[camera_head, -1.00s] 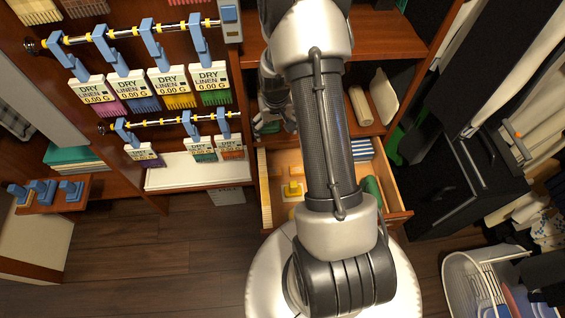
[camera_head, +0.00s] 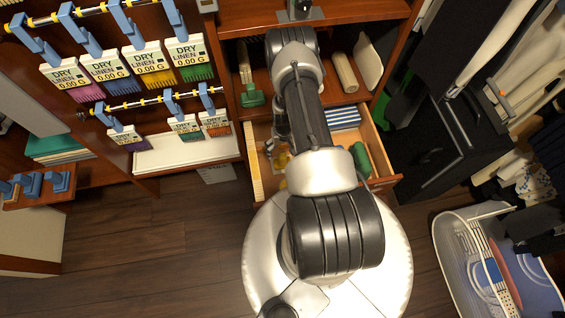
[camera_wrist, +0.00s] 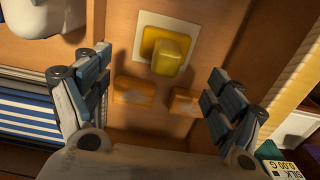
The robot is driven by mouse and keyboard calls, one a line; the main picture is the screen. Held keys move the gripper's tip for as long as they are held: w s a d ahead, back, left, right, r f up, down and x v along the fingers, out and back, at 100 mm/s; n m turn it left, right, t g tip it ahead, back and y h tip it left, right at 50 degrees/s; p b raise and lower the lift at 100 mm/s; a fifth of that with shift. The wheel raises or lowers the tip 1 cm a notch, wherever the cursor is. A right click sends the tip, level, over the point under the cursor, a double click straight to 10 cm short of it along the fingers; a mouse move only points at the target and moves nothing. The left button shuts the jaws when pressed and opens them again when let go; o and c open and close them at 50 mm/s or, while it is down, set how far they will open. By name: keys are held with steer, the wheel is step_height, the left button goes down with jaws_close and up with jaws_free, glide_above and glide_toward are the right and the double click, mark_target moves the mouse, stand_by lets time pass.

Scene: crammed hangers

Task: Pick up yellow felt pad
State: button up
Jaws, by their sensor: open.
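The yellow felt pad (camera_wrist: 168,56) shows in the wrist view as a yellow block on a flat yellow base, lying on a pale square on the drawer floor. It also shows in the head view (camera_head: 283,160), partly hidden by my arm. My gripper (camera_wrist: 158,72) is open and empty, with one finger to the left of the pad and one to the right. The fingers appear apart from the pad; their exact height above it I cannot tell.
Two small orange blocks (camera_wrist: 133,92) lie close to the pad. Blue-and-white striped items (camera_wrist: 35,110) lie at the left in the wrist view. The open wooden drawer (camera_head: 381,155) also holds a green object (camera_head: 360,158). A shelf edge (camera_head: 340,20) is above it.

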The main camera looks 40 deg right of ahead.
mark_target(282, 160)
step_height(282, 160, down, 3)
steer(key=f, duration=0.1)
steer(key=f+b, duration=0.1)
steer(key=f, duration=0.1)
steer(key=a+f+b, duration=0.1)
steer(key=f, duration=0.1)
steer(key=shift+f, duration=0.1)
steer(key=shift+d, duration=0.1)
steer(key=shift+c, duration=0.5)
steer(key=c, duration=1.2)
step_height(282, 160, up, 20)
steer(key=p, duration=0.5)
